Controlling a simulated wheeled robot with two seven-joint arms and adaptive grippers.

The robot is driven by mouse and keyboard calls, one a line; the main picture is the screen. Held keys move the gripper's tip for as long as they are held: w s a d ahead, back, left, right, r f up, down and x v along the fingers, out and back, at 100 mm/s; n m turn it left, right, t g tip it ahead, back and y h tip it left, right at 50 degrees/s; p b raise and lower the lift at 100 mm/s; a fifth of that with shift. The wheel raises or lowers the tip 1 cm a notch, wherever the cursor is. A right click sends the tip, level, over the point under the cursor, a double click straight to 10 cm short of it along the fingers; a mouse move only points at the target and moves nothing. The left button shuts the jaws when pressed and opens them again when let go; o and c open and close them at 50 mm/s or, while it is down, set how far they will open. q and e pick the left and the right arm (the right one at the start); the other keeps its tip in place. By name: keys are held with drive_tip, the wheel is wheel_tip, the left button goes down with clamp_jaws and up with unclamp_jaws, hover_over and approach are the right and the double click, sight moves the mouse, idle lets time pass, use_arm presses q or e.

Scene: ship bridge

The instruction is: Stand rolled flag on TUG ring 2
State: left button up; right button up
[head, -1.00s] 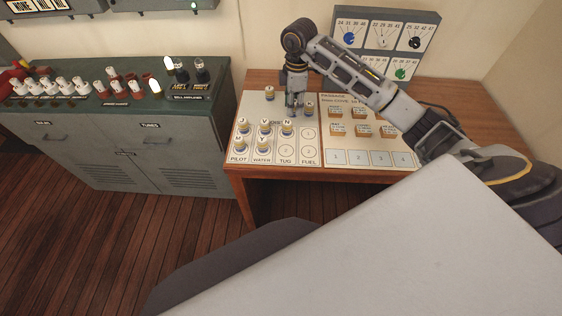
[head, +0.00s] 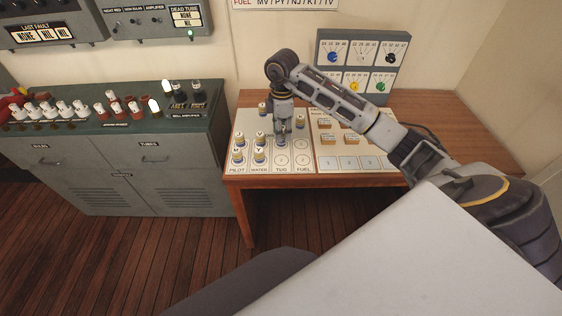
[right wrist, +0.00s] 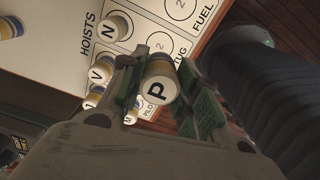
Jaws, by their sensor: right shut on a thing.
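My right gripper (head: 281,139) is shut on a rolled flag marked P (right wrist: 158,83), a white-topped cylinder with yellow and blue bands. In the head view they are over the TUG column, and the fingers mostly hide the flag. The HOISTS board (head: 245,119) holds the rings. TUG ring 2 (head: 281,160) is bare, and in the right wrist view (right wrist: 160,42) it lies beyond the held flag. Whether the flag's lower end touches the board cannot be told. My left gripper is not in view.
Rolled flags stand in the PILOT (head: 238,157) and WATER (head: 259,156) columns, close left of the gripper. Two more stand behind, one back left (head: 263,108), one right (head: 302,121). FUEL ring 2 (head: 303,160) is bare. A message board (head: 350,135) adjoins on the right.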

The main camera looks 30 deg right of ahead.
wheel_tip(320, 180, down, 5)
drive_tip(key=shift+f+p, duration=0.1)
drive_tip(key=shift+p, duration=0.25)
drive_tip(key=shift+f, duration=0.5)
drive_tip(key=shift+f, duration=1.9)
drive_tip(key=o, duration=0.9)
drive_tip(key=shift+f, duration=0.1)
drive_tip(key=shift+c, duration=0.2)
